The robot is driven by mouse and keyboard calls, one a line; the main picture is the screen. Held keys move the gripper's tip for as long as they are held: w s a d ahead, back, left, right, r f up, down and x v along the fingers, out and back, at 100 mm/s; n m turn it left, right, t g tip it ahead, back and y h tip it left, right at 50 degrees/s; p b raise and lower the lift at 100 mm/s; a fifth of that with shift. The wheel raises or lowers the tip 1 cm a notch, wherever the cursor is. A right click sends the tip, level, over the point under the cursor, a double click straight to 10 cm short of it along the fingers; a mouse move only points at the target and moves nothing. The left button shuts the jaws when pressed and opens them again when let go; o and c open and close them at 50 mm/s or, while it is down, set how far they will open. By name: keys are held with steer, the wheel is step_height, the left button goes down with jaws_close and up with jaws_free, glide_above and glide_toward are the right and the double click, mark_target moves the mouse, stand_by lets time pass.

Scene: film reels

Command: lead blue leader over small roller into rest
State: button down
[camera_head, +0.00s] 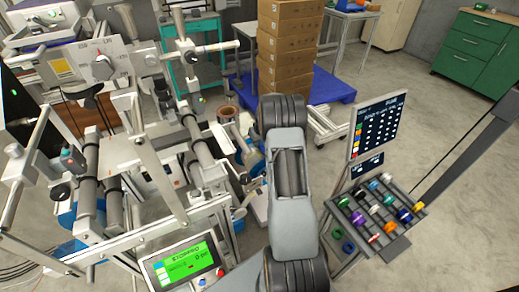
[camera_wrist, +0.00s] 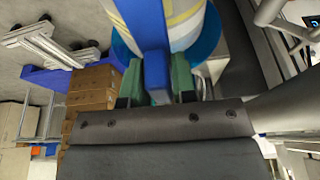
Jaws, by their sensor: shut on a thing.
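In the wrist view the blue leader (camera_wrist: 152,45) is a flat blue strip. It runs from the top edge down between the green fingertips of my gripper (camera_wrist: 156,78), which is shut on it. Close behind the strip is a reel (camera_wrist: 188,22) with a pale, striped winding and a blue rim. In the head view my arm covers the middle and my gripper is hidden. A machine with several grey rollers (camera_head: 203,146) stands at the left. I cannot tell which one is the small roller, and I cannot make out the rest.
A control panel (camera_head: 183,268) with a green screen is at the front. A screen (camera_head: 376,125) and a rack of coloured spools (camera_head: 378,212) stand at the right. Cardboard boxes (camera_head: 287,45) are stacked on a blue pallet (camera_head: 332,86).

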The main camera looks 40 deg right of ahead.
steer(key=shift+r+p, duration=0.35)
steer(key=shift+r, duration=0.4)
steer(key=shift+a+r, duration=0.1)
steer(key=shift+r, duration=0.25)
steer(key=a+r+p, duration=0.3)
steer(key=r+p, duration=0.3)
steer(key=r, duration=0.3)
steer(key=shift+w+r, duration=0.3)
steer(key=shift+r, duration=0.1)
stand_by(1.1)
steer(key=shift+a, duration=0.1)
stand_by(0.3)
steer(key=shift+w+a, duration=0.15)
steer(key=shift+a, duration=1.1)
steer(key=shift+w+a, duration=0.15)
steer(key=shift+a, duration=1.05)
steer(key=w+a+r+p, duration=0.1)
steer(key=a+r+p, duration=0.3)
steer(key=a+r, duration=0.3)
steer(key=shift+a+r, duration=0.15)
steer(key=shift+r, duration=0.1)
stand_by(0.5)
